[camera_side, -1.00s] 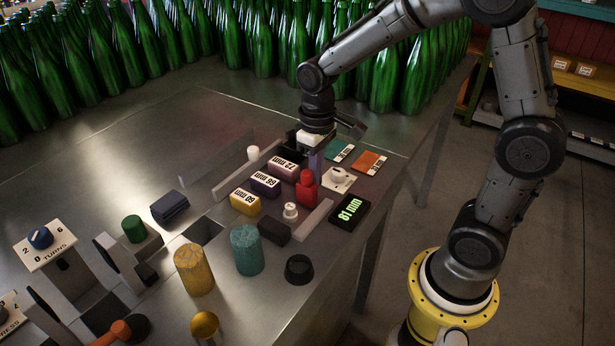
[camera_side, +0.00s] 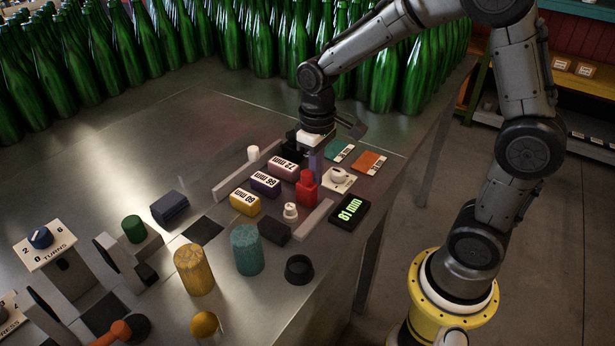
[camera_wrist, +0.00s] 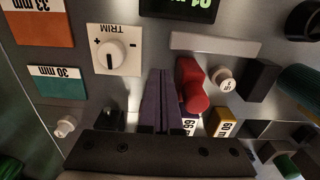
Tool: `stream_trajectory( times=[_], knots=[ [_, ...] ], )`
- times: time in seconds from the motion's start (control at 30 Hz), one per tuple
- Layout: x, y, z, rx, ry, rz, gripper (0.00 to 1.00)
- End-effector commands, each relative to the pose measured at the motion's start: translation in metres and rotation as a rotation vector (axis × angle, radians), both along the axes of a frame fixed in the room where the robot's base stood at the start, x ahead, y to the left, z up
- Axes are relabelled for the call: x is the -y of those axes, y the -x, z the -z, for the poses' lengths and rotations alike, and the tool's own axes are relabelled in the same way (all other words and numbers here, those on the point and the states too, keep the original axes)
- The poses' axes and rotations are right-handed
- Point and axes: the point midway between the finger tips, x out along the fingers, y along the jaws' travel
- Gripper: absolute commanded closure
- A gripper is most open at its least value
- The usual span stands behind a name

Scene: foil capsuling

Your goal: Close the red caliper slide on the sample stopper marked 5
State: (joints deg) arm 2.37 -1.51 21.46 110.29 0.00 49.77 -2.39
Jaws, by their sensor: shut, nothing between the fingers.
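The red caliper slide (camera_side: 307,188) stands upright behind the small white sample stopper (camera_side: 290,211) in the side view. In the wrist view the slide (camera_wrist: 191,90) is left of the stopper (camera_wrist: 223,80), with a narrow gap seeming to part them. The stopper's mark is small; I cannot read it surely. A dark block (camera_side: 275,230) stands on the stopper's other side. My gripper (camera_side: 316,165) is low, just behind the slide; its shut, empty fingers (camera_wrist: 160,95) lie just left of the slide in the wrist view. Whether they touch it I cannot tell.
A lit display (camera_side: 350,210) reads 81 mm. A TRIM dial (camera_wrist: 113,50) sits close to my fingers. Yellow, purple and pink number blocks line one side, a pale bar (camera_side: 313,220) the other. Green bottles crowd the back.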

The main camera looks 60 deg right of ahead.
Motion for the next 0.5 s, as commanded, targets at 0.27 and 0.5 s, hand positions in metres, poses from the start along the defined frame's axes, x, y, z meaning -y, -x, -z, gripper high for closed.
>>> stream_trajectory(
  times=[0.27,0.5],
  knots=[
    [0.0000,0.0000,0.0000,0.000,0.000,0.000,1.00],
    [-0.0031,-0.0001,0.0000,0.000,0.000,0.000,1.00]
  ],
)
